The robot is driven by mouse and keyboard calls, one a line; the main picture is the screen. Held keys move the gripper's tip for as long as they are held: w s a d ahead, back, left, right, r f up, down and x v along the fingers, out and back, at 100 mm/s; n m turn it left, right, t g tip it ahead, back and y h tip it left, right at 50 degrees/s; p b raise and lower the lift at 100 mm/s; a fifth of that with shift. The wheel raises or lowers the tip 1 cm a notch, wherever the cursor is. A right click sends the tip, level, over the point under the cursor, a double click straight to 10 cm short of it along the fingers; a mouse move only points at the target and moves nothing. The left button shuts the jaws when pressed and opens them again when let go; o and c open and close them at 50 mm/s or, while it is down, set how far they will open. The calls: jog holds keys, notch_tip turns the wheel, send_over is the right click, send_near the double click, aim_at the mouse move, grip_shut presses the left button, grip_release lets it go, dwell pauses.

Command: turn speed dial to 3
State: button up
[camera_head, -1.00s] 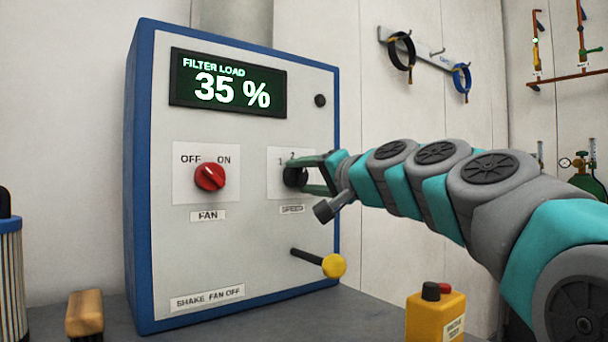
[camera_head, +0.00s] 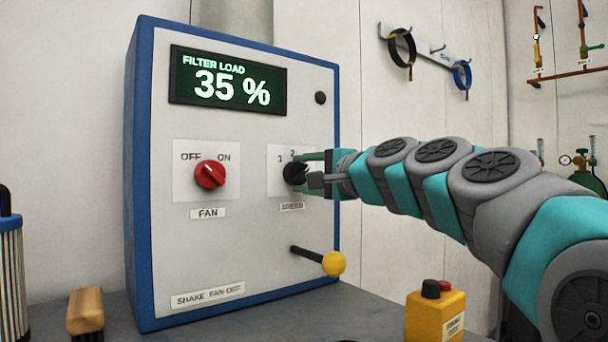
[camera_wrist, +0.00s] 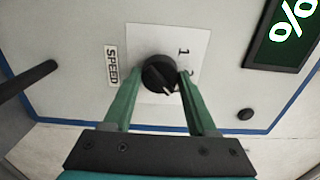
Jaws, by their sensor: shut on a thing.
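The black speed dial (camera_head: 292,174) sits on its white plate on the grey control panel, above the SPEED label (camera_head: 292,206). In the wrist view the dial (camera_wrist: 157,72) lies between the two green fingers of my gripper (camera_wrist: 161,80), which is shut on it. Its pale pointer mark faces the lower right of that view. The numeral 1 is clear; the 2 is partly covered by a finger, and no 3 can be seen. In the head view my gripper (camera_head: 305,170) reaches the dial from the right, and the pointer cannot be read.
The red fan knob (camera_head: 210,174) is left of the dial. A lever with a yellow ball (camera_head: 333,263) sticks out below it. The display (camera_head: 228,82) reads FILTER LOAD 35 %. A yellow button box (camera_head: 436,315) and a wooden-handled brush (camera_head: 86,312) stand on the bench.

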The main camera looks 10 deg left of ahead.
dwell(0.3)
jog(key=o, duration=1.4)
jog(key=shift+c, duration=0.2)
jog(key=b+v, duration=0.1)
jog(key=v, duration=0.6)
jog(key=shift+s+d, duration=0.2)
jog(key=shift+d, duration=0.15)
